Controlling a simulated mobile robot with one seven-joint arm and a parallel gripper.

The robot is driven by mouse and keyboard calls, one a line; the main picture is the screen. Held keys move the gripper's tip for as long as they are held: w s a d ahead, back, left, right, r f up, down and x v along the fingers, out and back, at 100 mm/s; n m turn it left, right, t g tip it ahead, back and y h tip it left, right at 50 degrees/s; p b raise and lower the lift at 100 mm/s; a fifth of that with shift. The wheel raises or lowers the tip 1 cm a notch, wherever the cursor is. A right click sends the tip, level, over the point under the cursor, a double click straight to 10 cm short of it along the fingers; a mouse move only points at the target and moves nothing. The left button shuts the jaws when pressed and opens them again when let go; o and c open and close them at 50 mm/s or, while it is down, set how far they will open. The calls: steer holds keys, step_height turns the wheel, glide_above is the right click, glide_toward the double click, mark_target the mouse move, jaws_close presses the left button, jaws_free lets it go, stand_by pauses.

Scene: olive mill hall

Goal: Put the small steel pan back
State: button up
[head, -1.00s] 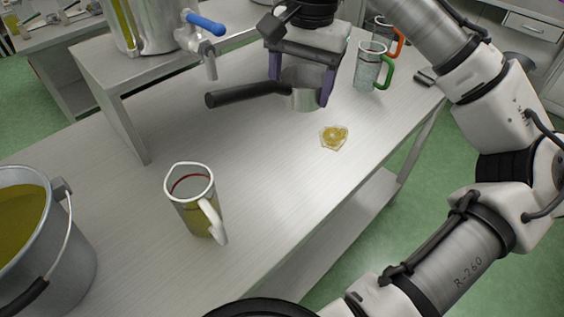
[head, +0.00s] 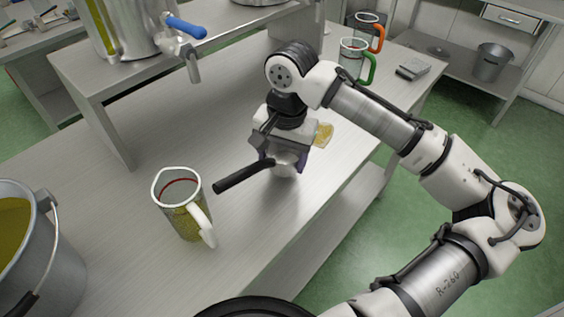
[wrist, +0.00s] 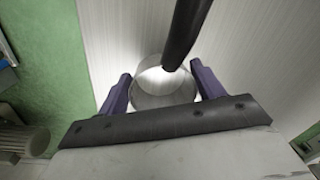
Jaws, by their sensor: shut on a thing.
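The small steel pan (head: 284,170) with its long black handle (head: 243,175) is in my gripper (head: 282,163) over the front part of the steel table. The handle points to the left. In the wrist view the round pan (wrist: 160,92) sits between the two purple fingers of my gripper (wrist: 163,88), which are shut on its sides. The handle (wrist: 187,30) runs toward the top of that view. The pan looks upright; I cannot tell whether its base touches the table.
A white-handled jug (head: 180,205) with yellow oil stands left of the pan. A small yellow patch (head: 324,134) lies just behind my gripper. Green-handled (head: 352,62) and orange-handled (head: 367,25) jugs stand at the back. A bucket of oil (head: 45,250) is at left. The table's front edge is close.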

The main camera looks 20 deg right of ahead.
steer(key=shift+f, duration=1.3)
steer(key=o, duration=1.1)
steer(key=shift+f, duration=0.1)
step_height(320, 180, up, 12)
steer(key=shift+s+d+b, duration=0.25)
steer(key=shift+d+b, duration=0.15)
